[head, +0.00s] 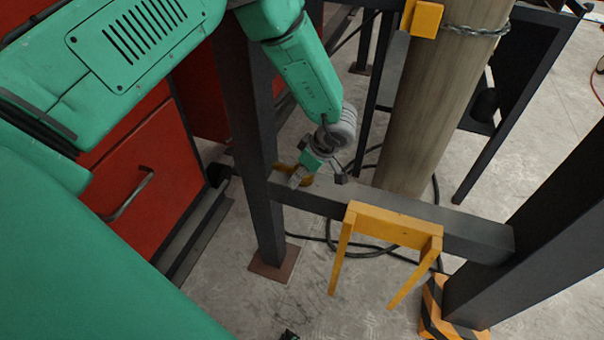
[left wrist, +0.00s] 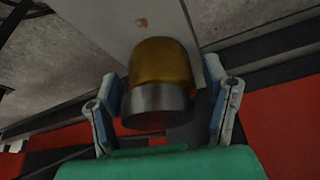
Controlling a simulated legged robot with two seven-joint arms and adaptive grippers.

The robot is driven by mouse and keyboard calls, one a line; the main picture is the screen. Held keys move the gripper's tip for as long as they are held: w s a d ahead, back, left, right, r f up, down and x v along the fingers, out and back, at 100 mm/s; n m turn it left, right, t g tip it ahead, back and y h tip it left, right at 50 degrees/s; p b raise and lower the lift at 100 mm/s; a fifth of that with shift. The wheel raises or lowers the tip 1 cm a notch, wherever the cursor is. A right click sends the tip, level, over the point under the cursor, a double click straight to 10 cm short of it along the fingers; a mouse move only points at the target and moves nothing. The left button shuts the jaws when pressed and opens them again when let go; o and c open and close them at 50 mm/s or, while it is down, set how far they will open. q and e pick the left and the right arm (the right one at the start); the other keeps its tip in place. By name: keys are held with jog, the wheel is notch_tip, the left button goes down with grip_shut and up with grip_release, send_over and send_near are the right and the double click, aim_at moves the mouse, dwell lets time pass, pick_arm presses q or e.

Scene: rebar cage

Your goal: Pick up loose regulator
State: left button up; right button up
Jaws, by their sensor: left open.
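The loose regulator, a short cylinder with a brass-yellow body and a dark metal collar (left wrist: 158,80), shows in the left wrist view. It lies between the two spread fingers of my left gripper (left wrist: 165,92), with visible gaps at both sides. In the head view my left gripper (head: 319,176) is at the left end of a dark horizontal beam (head: 470,233), pointing down. A small yellow part (head: 292,170) beside its fingers is probably the regulator, mostly hidden by the gripper. I cannot tell whether the fingers touch it. My right gripper is not in view.
A dark upright post (head: 262,200) stands close left of the gripper. A yellow bracket (head: 393,228) straddles the beam to the right. A thick wooden-looking column (head: 440,100) rises behind. A red cabinet (head: 140,170) is at left. Black cable lies on the floor.

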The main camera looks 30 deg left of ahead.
pick_arm(q)
jog(key=shift+d+r, duration=0.2)
jog(key=shift+d, duration=0.25)
jog(key=shift+c, duration=0.8)
jog(key=c, duration=0.7)
jog(key=shift+a, duration=0.45)
jog(key=c, duration=0.7)
jog(key=shift+s+a+f, duration=0.15)
jog(key=shift+a+f, duration=0.1)
jog(key=shift+a, duration=0.35)
grip_shut()
jog(key=shift+d+r, duration=0.1)
jog(key=shift+d, duration=0.3)
jog(key=shift+a+r, duration=0.1)
